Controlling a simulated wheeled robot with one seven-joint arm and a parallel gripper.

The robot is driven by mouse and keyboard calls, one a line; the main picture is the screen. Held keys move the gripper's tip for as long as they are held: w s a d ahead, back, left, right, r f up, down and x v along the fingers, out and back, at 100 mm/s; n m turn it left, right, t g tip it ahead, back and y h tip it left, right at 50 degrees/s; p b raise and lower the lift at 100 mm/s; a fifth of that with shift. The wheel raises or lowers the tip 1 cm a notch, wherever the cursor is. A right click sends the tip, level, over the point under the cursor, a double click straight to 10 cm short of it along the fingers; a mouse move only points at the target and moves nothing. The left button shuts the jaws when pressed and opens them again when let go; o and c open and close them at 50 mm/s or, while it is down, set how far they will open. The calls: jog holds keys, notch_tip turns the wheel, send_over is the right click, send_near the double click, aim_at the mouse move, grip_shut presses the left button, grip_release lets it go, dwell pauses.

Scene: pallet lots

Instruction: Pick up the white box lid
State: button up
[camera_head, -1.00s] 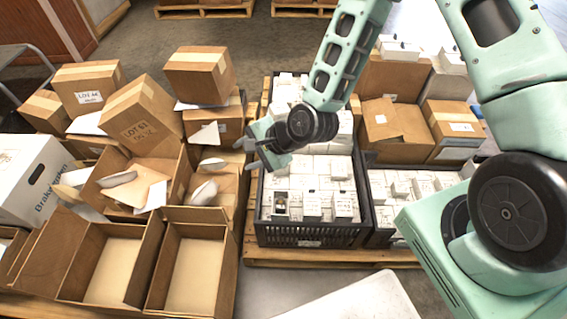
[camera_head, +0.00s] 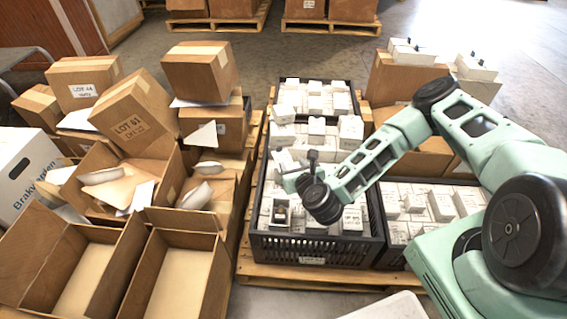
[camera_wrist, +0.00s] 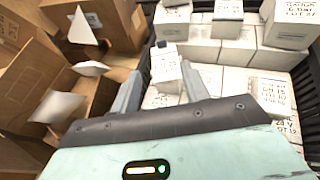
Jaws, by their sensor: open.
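The black crate (camera_head: 300,247) holds many small white boxes (camera_head: 318,126) with printed labels. One small box (camera_head: 280,214) at the crate's front left shows a dark opening in its top. I cannot make out a separate white lid with certainty. My gripper (camera_head: 297,172) is open over the front left part of the crate. My wrist hides some boxes.
Open brown cartons (camera_head: 183,270) stand to the left, with loose white pieces (camera_head: 194,196) on some. A larger white box (camera_head: 27,172) is at far left. A second crate (camera_head: 393,258) of white boxes adjoins on the right. Both crates sit on a wooden pallet (camera_head: 290,277).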

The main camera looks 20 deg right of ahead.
jog(key=b, duration=0.2)
send_near(280, 148)
jog(key=x, duration=0.3)
jog(key=shift+w+a, duration=0.25)
jog(key=shift+w, duration=0.05)
jog(key=b+x, duration=0.2)
jog(key=x, duration=0.2)
jog(key=shift+d+f, duration=0.15)
jog(key=shift+f, duration=0.05)
jog(key=shift+w, duration=0.55)
grip_shut()
